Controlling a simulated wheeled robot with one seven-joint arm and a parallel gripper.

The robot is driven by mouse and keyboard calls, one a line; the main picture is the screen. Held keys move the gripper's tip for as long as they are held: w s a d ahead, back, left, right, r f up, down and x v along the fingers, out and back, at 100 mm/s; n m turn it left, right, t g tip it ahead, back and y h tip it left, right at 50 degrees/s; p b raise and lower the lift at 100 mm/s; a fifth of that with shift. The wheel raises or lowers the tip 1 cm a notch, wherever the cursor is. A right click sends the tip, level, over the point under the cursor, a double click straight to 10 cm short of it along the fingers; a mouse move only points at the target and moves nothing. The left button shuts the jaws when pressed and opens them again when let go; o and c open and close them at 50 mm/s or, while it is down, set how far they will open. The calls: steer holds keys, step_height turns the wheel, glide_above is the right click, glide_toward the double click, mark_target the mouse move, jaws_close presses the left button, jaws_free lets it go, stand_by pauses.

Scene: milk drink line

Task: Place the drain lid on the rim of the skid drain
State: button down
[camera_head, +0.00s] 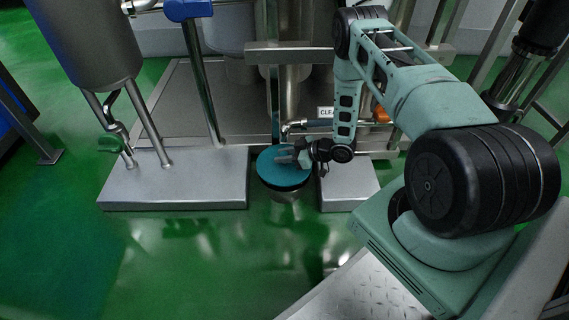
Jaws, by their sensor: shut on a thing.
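The drain lid (274,177) is a round teal disc, lying about level at the front of the skid, in the gap between two plinths. My gripper (287,157) reaches in from the right, and its fingers are shut on the lid near its top middle. The skid drain (287,194) is a metal cup directly below the lid; its rim is mostly hidden by the lid. I cannot tell whether the lid touches the rim or hangs just above it.
A grey metal plinth (175,187) stands to the left of the drain and another (348,190) to the right. A pipe with a valve (305,124) and a white sign (326,112) are just behind. The green floor (220,265) in front is clear.

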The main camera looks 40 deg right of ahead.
step_height(320, 180, down, 3)
steer(key=shift+r+b, duration=0.1)
steer(key=shift+b, duration=0.5)
steer(key=shift+r, duration=0.1)
steer(key=c, duration=1.1)
jaws_free()
steer(key=shift+f, duration=0.2)
